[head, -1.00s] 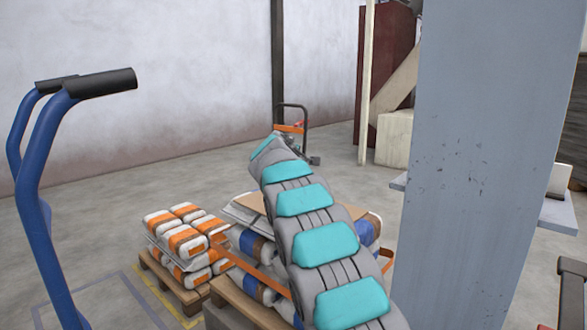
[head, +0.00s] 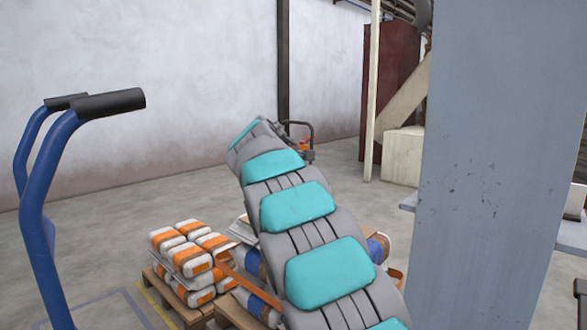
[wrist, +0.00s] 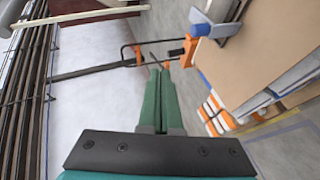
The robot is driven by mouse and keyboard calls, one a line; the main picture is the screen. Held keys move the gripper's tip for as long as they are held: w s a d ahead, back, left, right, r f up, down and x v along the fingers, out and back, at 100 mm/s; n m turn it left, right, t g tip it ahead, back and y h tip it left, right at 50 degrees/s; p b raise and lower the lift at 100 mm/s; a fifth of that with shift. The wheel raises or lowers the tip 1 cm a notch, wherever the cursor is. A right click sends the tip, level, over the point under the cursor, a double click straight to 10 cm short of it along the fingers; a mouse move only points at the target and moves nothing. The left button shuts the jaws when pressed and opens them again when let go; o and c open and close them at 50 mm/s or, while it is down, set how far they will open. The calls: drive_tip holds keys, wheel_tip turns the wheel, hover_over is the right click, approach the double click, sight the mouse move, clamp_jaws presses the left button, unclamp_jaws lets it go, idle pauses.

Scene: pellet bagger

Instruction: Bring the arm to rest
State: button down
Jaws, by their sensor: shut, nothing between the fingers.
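My arm (head: 300,225), grey with teal pads, reaches up and away from the lower right of the head view, its far end near the middle. My gripper (wrist: 160,66) shows in the wrist view with its two green fingers together and nothing between them. It is in free air, with no contact visible. In the head view the gripper itself is hidden behind the arm's far end.
Orange-and-white bags (head: 185,252) lie stacked on a pallet left of my arm. More bags are partly hidden behind it. A blue cart handle (head: 45,170) stands at left, a grey column (head: 490,150) at right. An orange hand truck (head: 305,140) stands behind the arm's far end.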

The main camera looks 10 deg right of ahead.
drive_tip(key=s+d+f+m+g, duration=0.2)
drive_tip(key=s+f, duration=0.3)
drive_tip(key=s, duration=0.3)
drive_tip(key=s+d+f+m+g+y, duration=0.1)
drive_tip(key=s+d+f+m+g, duration=0.15)
drive_tip(key=s+f, duration=0.45)
drive_tip(key=s+d+f+m+g, duration=0.1)
drive_tip(key=s+d+f+g, duration=0.15)
drive_tip(key=s, duration=0.75)
drive_tip(key=s+a+f+m+g+y, duration=0.1)
drive_tip(key=s+f, duration=0.5)
drive_tip(key=s, duration=0.6)
drive_tip(key=s+a+f+m+g+y, duration=0.2)
drive_tip(key=s+a+f, duration=0.3)
drive_tip(key=s, duration=0.7)
drive_tip(key=s+a+f+m+g+y, duration=0.2)
drive_tip(key=s+f+g, duration=0.2)
drive_tip(key=s, duration=0.9)
wheel_tip(320, 180, down, 3)
drive_tip(key=shift+a, duration=0.4)
